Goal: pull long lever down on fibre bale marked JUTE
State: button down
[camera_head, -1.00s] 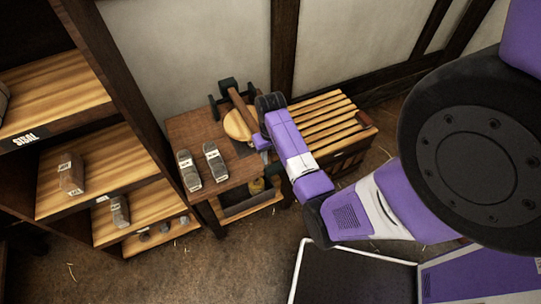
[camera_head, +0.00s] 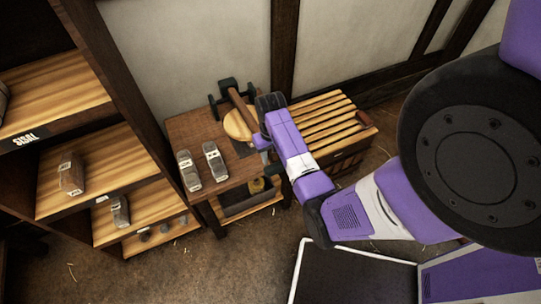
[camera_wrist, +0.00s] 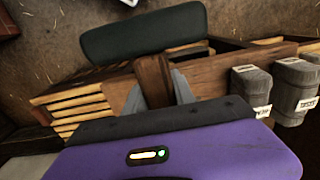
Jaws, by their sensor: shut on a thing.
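The long brown wooden lever (camera_head: 241,107) slants from a dark bracket at the back of the small brown table toward my wrist. In the wrist view my gripper (camera_wrist: 158,88) has its two grey fingers shut on the lever (camera_wrist: 153,75), one on each side. In the head view my wrist hides the fingers and the lever's near end. A round pale wooden disc (camera_head: 237,125) lies under the lever. No fibre bale marked JUTE can be made out.
Two grey labelled blocks, a left one (camera_head: 188,171) and a right one (camera_head: 215,162), stand on the table's front left. A slatted wooden crate (camera_head: 330,122) stands close on the right. Shelves with a SISAL label (camera_head: 25,137) rise on the left.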

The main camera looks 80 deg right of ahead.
dwell(0.4)
jog(key=shift+t+h, duration=0.4)
jog(key=shift+h, duration=0.1)
jog(key=shift+a+f+b, duration=0.1)
jog(key=shift+f+b, duration=0.9)
jog(key=shift+f, duration=1.1)
jog(key=shift+s, duration=0.1)
jog(key=c, duration=1.1)
grip_release()
jog(key=shift+f, duration=0.1)
jog(key=shift+o, duration=0.3)
jog(key=shift+s+a+r, duration=0.15)
jog(key=shift+r, duration=1.85)
jog(key=shift+s+a+r, duration=0.1)
jog(key=shift+a+r, duration=0.05)
jog(key=shift+r, duration=1.8)
jog(key=shift+c, duration=0.2)
